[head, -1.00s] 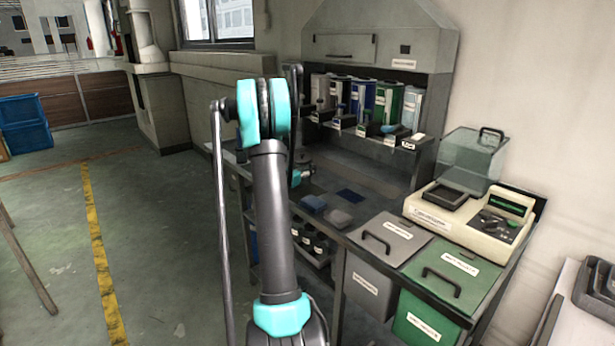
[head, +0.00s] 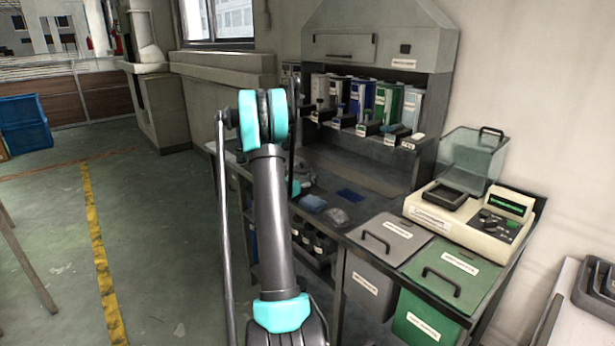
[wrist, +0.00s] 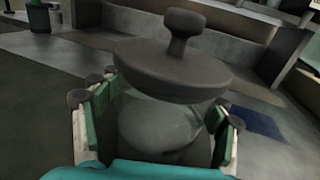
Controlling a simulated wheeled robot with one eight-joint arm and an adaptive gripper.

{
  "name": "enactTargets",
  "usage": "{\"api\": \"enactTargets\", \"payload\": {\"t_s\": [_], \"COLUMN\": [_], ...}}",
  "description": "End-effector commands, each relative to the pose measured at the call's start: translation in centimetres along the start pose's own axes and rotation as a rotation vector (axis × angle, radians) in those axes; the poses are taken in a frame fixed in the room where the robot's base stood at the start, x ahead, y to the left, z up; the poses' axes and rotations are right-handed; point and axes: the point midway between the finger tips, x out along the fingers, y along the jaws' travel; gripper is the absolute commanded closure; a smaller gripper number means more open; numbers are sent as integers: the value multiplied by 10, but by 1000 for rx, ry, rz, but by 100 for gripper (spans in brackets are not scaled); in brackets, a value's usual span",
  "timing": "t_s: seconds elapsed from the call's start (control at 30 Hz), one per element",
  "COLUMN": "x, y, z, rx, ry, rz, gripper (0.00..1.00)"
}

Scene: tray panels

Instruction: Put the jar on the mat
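The jar (wrist: 150,128) is a clear glass vessel with a wide dark lid (wrist: 172,72) and a knob on top. It fills the space between the green-padded fingers of my gripper (wrist: 160,128) in the wrist view, and the fingers are shut on its sides. The jar's lower part is hidden by my gripper; whether it touches the bench cannot be told. A flat dark blue mat (head: 352,195) lies on the bench, to the right of my gripper in the head view. It shows as a blue patch right of the jar in the wrist view (wrist: 258,123).
A grey lidded bin (head: 390,238) and a green one (head: 455,272) are to the right, with a cream scale (head: 455,220) behind. Several dispensers (head: 362,98) stand at the back.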

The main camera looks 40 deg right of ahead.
Motion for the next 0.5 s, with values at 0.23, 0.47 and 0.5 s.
{"api": "enactTargets", "payload": {"t_s": [0.23,0.47,0.5], "x": [0,-5,-10], "y": [0,1,1], "z": [0,3,3], "rx": [0,0,0], "ry": [0,0,0], "rz": [0,2,3], "gripper": [22,22,22]}}
